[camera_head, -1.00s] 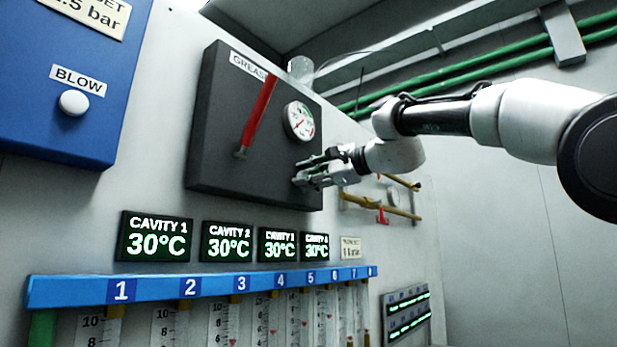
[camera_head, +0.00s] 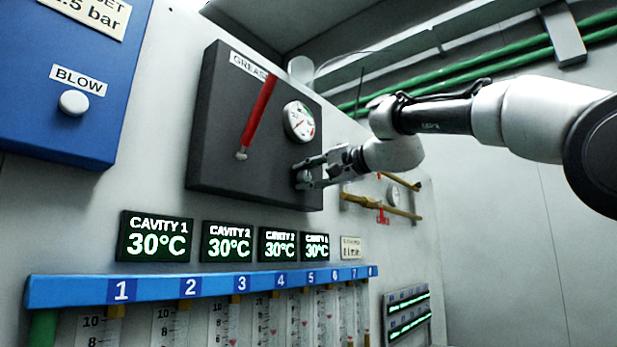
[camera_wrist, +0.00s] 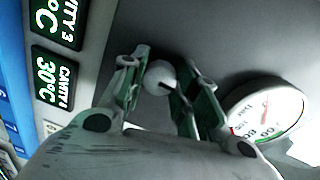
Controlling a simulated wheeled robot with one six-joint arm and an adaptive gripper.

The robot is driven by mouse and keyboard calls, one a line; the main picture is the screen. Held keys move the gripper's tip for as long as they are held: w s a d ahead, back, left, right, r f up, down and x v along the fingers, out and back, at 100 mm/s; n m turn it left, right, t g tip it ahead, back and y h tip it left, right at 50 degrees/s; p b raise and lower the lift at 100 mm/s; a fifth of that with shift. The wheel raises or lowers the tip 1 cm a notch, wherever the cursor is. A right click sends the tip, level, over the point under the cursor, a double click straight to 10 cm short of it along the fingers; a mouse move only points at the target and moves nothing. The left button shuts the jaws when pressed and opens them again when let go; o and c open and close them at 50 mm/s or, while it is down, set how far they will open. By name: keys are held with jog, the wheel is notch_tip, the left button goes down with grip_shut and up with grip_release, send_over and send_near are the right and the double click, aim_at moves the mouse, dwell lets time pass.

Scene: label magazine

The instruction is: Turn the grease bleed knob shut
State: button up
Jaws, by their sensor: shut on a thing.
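The grease bleed knob (camera_wrist: 160,76) is a small round pale knob with a dark line on its face. In the head view my gripper (camera_head: 304,176) reaches the panel from the right and largely hides the knob.
A red lever (camera_head: 259,115) and a round gauge (camera_head: 298,122) are on the same panel; the gauge (camera_wrist: 265,108) is close beside a finger in the wrist view. Temperature displays (camera_head: 228,242) and a blue numbered rail (camera_head: 155,288) lie below. Yellow handles (camera_head: 385,208) are to the right.

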jog(key=shift+a+f, duration=0.1)
jog(key=shift+f, duration=0.05)
jog(key=o, duration=1)
jog(key=shift+s+d, duration=0.3)
jog(key=shift+d, duration=0.2)
jog(key=v, duration=1.1)
jog(key=shift+a, duration=0.1)
jog(key=shift+r, duration=0.2)
